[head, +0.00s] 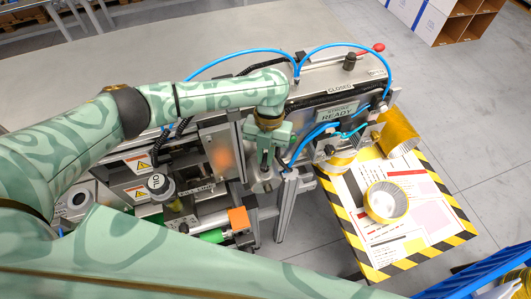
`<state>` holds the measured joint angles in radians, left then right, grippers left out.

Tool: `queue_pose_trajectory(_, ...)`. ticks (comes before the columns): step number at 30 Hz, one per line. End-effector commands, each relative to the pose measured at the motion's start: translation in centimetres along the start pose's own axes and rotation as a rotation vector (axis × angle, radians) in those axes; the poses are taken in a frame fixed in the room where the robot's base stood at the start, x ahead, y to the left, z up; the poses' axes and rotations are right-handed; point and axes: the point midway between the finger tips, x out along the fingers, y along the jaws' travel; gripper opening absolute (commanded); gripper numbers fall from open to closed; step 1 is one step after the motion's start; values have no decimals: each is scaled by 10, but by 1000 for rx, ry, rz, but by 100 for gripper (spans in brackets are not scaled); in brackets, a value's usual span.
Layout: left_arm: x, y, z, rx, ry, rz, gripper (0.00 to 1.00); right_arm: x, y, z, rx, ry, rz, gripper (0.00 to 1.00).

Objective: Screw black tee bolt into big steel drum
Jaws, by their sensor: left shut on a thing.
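My left gripper (266,162) points down at the front of the steel machine, right of the grey box with the orange-lit panel. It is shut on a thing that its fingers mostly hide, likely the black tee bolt. Just below the fingertips is a rounded steel part (263,184), which looks like the big steel drum. I cannot tell whether the bolt touches it or is threaded in. My right gripper is not in view.
The machine (330,82) has blue hoses arching over it and a "READY" display (338,113). A striped board (430,232) at the right carries a yellow tape-like ring (386,202). A cylinder marked "OIL" (160,185) stands at the left. A blue rail (480,275) lies lower right.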

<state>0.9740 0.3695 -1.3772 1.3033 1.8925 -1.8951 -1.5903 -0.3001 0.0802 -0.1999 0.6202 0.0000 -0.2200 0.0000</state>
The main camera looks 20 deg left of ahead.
Motion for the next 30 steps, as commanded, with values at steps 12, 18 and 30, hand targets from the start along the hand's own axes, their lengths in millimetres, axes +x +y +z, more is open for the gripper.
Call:
queue_pose_trajectory(12,12,0,3,1,2,0,0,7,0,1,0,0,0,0)
queue_pose_trajectory(18,20,0,3,0,5,2,0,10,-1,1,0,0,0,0)
queue_pose_trajectory(30,20,0,2,0,8,5,38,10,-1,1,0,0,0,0)
